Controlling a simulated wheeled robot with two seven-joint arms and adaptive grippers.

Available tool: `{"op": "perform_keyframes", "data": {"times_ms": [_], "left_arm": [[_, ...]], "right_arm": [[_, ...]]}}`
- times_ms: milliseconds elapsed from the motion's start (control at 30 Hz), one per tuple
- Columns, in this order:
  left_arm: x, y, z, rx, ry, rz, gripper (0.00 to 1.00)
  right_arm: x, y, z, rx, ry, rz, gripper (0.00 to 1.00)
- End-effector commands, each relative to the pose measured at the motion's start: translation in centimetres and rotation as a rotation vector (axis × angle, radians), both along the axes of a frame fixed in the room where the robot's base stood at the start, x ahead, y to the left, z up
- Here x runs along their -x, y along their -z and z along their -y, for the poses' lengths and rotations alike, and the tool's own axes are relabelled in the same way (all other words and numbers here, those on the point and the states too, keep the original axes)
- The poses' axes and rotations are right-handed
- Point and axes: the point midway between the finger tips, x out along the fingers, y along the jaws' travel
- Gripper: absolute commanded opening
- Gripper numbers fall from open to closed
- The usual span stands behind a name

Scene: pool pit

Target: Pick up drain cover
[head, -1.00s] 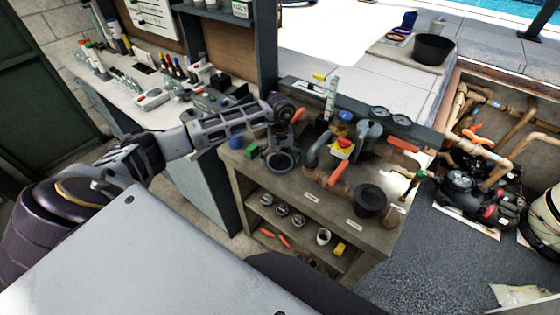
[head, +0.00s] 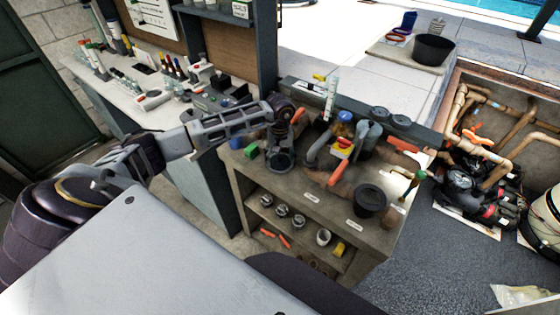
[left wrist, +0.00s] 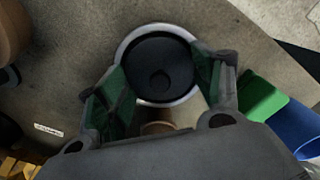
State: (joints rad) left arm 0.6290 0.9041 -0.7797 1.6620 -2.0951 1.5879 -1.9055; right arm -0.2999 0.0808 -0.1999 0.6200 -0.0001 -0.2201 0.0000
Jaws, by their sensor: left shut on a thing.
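A round dark disc, which I take for the drain cover (left wrist: 160,66), lies inside a pale grey ring in the left wrist view. It has a small round mark or recess near its middle. In the head view the cover (head: 280,160) is small and dark at the left end of the bench. My left gripper (left wrist: 160,80) is shut on it, its two green-padded fingers at either side. In the head view my left gripper (head: 281,148) reaches down over it. I cannot tell whether the cover is lifted off the surface. My right gripper is not in view.
A green block (head: 251,150) and a blue piece (head: 236,142) are just left of the gripper. Pipes and an orange-handled valve (head: 337,172) stand to the right, with a black cup (head: 370,200) beyond. Shelves below the bench (head: 310,196) hold small parts.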

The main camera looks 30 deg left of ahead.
Motion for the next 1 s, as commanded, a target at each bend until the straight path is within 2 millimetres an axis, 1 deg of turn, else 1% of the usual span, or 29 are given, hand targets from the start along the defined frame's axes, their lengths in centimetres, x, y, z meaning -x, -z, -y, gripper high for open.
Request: {"op": "perform_keyframes", "data": {"times_ms": [167, 367, 800, 1000], "left_arm": [[-0.1, -0.3, 0.0, 0.0, 0.0, 0.001, 0.4], [-0.1, -1.6, -0.1, -0.001, 0.001, 0.003, 0.4], [-0.1, -7.5, 0.0, 0.0, 0.001, 0.004, 0.4], [-0.1, -9.4, 0.0, -0.001, -0.001, 0.002, 0.4]], "right_arm": [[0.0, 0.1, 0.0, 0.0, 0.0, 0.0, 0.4], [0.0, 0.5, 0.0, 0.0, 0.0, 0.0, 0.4], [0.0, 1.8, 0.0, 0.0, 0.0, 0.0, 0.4], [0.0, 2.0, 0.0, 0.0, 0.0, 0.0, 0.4]]}}
